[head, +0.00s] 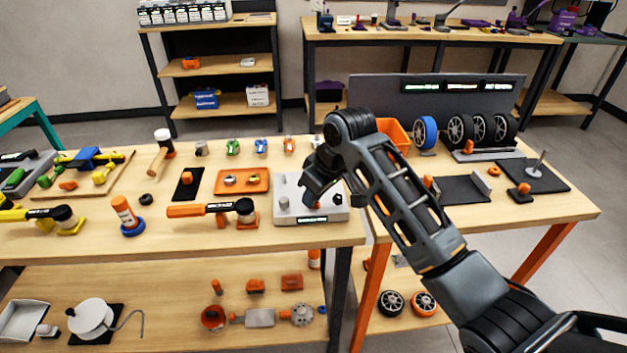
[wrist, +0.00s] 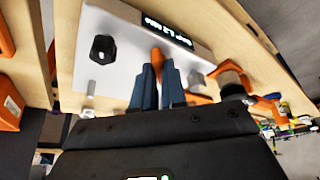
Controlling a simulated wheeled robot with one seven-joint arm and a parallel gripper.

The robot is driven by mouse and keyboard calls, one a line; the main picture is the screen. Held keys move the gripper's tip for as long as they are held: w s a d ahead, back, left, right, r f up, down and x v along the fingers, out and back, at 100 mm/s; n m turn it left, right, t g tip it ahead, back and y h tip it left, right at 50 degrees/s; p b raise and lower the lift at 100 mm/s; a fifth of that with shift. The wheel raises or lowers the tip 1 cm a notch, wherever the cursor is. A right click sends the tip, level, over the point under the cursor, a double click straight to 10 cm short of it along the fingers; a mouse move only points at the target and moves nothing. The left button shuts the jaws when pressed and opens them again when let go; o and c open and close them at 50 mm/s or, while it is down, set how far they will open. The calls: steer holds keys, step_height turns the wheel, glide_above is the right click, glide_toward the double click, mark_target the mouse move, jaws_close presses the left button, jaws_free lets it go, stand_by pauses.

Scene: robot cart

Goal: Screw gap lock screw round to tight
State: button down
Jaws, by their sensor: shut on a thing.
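The gap fixture is a pale grey plate (head: 290,186) on the wooden bench in the head view. It also shows in the wrist view (wrist: 88,70), with a lit display (wrist: 167,30) along one edge. An orange lock screw (wrist: 157,54) stands on the plate between my blue fingertips. My gripper (wrist: 158,86) is shut on this screw, from above the plate. In the head view my gripper (head: 318,192) is over the plate's middle, and my arm hides much of it. The lower part of the screw is hard to make out.
A dark knob (wrist: 103,48) stands on the plate beside my fingers. An orange-handled mallet (head: 200,210) lies just left of the plate, and an orange tray (head: 256,181) lies behind it. Wheels (head: 460,130) stand on the right bench. The bench front edge is close.

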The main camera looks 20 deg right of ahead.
steer(key=m+h+p, duration=0.1)
steer(key=m+p, duration=0.1)
steer(key=m+h+p, duration=0.1)
steer(key=m+p, duration=0.2)
steer(key=shift+a+r+m, duration=0.2)
steer(key=shift+m, duration=0.1)
steer(key=m+h+p, duration=0.1)
steer(key=m, duration=0.1)
steer(key=shift+a+f+m, duration=0.1)
steer(key=shift+m, duration=0.2)
steer(key=m+h, duration=0.1)
steer(key=m, duration=0.2)
steer(key=shift+f+m+p, duration=0.1)
steer(key=shift+m+p, duration=0.2)
steer(key=m+g+h, duration=0.1)
steer(key=m, duration=0.2)
steer(key=m+g+h+b, duration=0.1)
steer(key=m, duration=0.2)
steer(key=shift+w+a, duration=0.15)
steer(key=shift+w, duration=0.05)
steer(key=m+g+b, duration=0.1)
steer(key=m+b, duration=0.1)
steer(key=m, duration=0.1)
steer(key=shift+w+m, duration=0.1)
steer(key=shift+m, duration=0.3)
steer(key=shift+m+g+b, duration=0.75)
steer(key=shift+m+g, duration=0.05)
steer(key=shift+m, duration=0.6)
steer(key=c, duration=1.2)
jaws_free()
